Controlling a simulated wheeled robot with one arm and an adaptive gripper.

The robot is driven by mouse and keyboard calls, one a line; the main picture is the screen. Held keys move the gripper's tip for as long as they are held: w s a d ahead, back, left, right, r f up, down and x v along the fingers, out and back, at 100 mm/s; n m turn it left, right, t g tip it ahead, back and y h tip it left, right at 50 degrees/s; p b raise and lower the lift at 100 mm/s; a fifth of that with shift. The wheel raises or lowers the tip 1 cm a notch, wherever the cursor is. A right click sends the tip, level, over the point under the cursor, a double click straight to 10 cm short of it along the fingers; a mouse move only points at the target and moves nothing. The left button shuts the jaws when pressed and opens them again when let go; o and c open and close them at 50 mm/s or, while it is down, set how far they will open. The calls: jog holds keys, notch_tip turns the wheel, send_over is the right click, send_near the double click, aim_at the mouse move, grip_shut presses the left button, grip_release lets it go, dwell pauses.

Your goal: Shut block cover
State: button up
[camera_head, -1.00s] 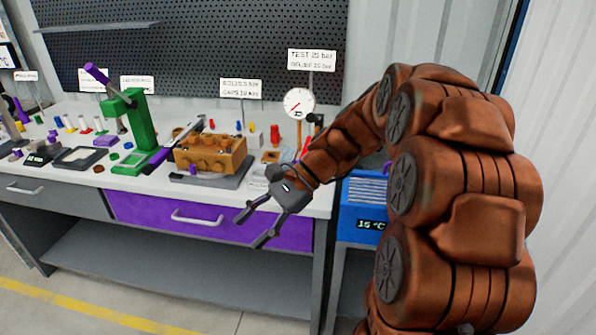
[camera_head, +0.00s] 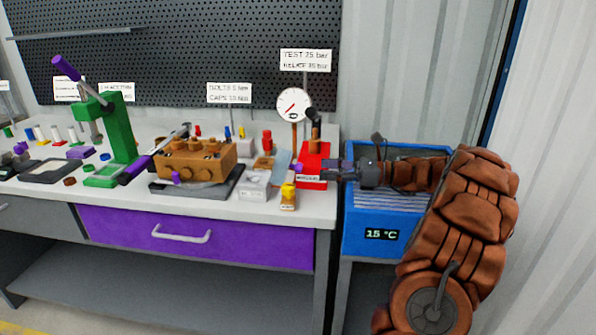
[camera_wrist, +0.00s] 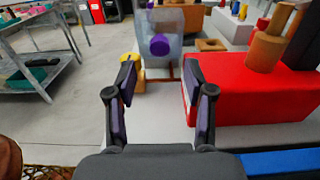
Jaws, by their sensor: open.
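A clear bluish panel (camera_head: 281,164) with a purple knob (camera_head: 298,169) stands tilted on the bench beside a small pale block (camera_head: 254,184); it looks like the block cover. In the wrist view the panel (camera_wrist: 174,22) stands upright ahead, its purple knob (camera_wrist: 159,45) facing me. My gripper (camera_head: 331,168) is at the bench's right end, pointing left, close to the red pump base (camera_head: 313,160). In the wrist view my gripper (camera_wrist: 160,88) is open and empty. The knob lies ahead between its fingers, apart from them. The red base (camera_wrist: 250,92) is close beside the right finger.
A yellow part (camera_head: 288,198) stands near the bench's front edge. A bronze pump block (camera_head: 195,160), a green press (camera_head: 112,135) and a gauge (camera_head: 293,105) are on the bench. The blue cooler (camera_head: 385,215) is under my arm. Open floor (camera_wrist: 65,105) shows left in the wrist view.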

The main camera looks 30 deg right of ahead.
aim_at(301, 167)
jog(key=shift+x, duration=3.7)
jog(key=shift+c, duration=0.4)
grip_shut()
